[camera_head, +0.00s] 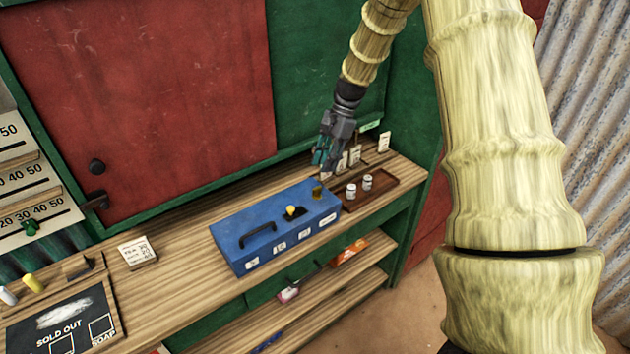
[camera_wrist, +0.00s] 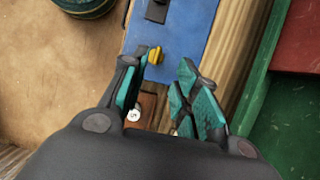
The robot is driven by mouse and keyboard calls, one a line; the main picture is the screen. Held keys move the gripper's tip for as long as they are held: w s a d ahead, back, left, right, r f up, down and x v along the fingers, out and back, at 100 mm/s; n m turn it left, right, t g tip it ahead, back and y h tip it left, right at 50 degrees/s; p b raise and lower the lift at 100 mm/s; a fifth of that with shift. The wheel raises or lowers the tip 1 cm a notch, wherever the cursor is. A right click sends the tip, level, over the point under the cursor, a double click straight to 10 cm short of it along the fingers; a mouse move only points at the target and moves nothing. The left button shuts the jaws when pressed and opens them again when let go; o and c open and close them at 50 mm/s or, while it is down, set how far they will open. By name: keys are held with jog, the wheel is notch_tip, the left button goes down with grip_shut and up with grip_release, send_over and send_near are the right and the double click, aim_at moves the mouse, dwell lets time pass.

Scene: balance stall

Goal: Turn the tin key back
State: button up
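A small yellow-brass key (camera_head: 317,190) stands near the tin's right end. The key also shows in the wrist view (camera_wrist: 156,55), on the blue top just beyond my fingertips. My gripper (camera_head: 322,168), with teal finger pads, is above and behind the tin's right end. It is open and empty in the wrist view (camera_wrist: 165,75), its fingers apart and not visibly touching the key.
A brown tray (camera_head: 385,186) with two small white jars (camera_head: 351,191) is right of the tin. White cards (camera_head: 355,155) stand behind it, close to my gripper. A price card (camera_head: 138,252) and a sold-out board (camera_head: 60,320) are to the left. Bare counter lies between card and tin.

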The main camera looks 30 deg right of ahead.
aim_at(318, 187)
jog(key=x, duration=0.2)
jog(key=p+x, duration=0.1)
jog(key=x, duration=0.1)
jog(key=p+x, duration=0.1)
jog(key=x, duration=0.1)
jog(key=shift+s+d+f, duration=0.15)
jog(key=shift+d+f, duration=0.05)
jog(key=shift+d, duration=0.05)
jog(key=shift+a+f, duration=0.3)
jog(key=shift+f, duration=0.3)
jog(key=shift+a+f, duration=0.1)
jog(key=shift+f, duration=0.3)
grip_shut()
